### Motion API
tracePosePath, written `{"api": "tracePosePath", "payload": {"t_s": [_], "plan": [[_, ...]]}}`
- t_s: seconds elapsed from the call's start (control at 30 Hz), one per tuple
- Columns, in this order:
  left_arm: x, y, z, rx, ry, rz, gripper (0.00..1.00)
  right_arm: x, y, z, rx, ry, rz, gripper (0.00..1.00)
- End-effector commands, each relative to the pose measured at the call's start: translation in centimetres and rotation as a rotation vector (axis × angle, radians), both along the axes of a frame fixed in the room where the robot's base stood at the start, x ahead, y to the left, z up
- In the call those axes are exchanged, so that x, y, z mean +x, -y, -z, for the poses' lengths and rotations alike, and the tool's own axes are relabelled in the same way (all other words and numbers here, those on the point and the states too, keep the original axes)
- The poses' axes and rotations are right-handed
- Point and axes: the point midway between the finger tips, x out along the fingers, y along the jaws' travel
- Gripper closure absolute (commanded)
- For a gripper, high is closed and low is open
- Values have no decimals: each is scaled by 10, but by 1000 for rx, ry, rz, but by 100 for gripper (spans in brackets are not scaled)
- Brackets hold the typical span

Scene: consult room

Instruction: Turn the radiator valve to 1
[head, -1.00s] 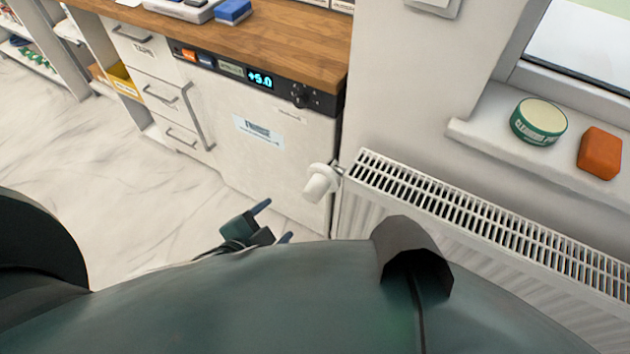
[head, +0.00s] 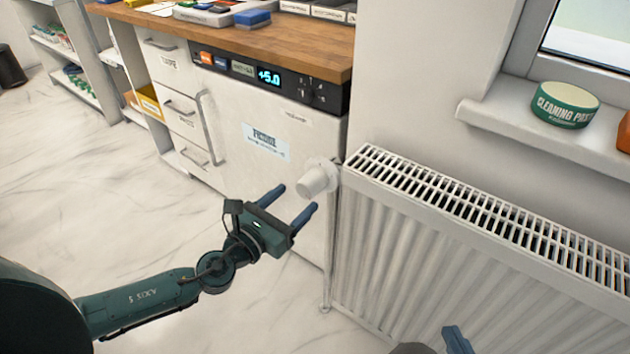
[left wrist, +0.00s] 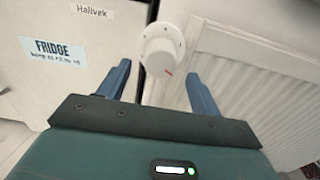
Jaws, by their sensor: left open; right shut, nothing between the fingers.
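The white radiator valve knob (head: 315,181) sits at the left end of the white radiator (head: 400,240), beside the fridge. My left gripper (head: 297,199) is open, its fingers pointing at the knob. In the left wrist view the round knob (left wrist: 158,52) shows just ahead, in line with the gap between the fingertips, with a red mark low on its face. The marks around it are too small to read. Nothing is between the fingers. My right gripper (head: 458,341) is shut and empty at the bottom edge in front of the radiator, mostly cut off.
The fridge (head: 300,150) stands left of the valve under a wooden counter (head: 280,45); its display reads +5.0. A windowsill (head: 510,125) with a green cleaning paste tin (head: 565,105) is above the radiator.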

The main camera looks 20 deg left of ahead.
Motion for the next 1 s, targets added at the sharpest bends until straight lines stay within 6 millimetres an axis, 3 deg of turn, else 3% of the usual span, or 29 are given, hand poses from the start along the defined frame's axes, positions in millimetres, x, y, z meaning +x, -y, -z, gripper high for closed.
{"api": "tracePosePath", "payload": {"t_s": [0.2, 0.4, 0.83, 1.0], "plan": [[44, 16, -1, -4, 1, 0, 36, -1, 1, -2, 7, 0, 5, 100], [67, 25, 0, -4, 0, 0, 36, -1, 1, -1, 6, -1, 5, 100], [75, 28, 1, -4, -3, 1, 37, -1, 1, -1, 3, -2, 4, 100], [75, 27, 1, -4, -3, 0, 50, -1, 1, 0, 4, -2, 3, 100]]}}
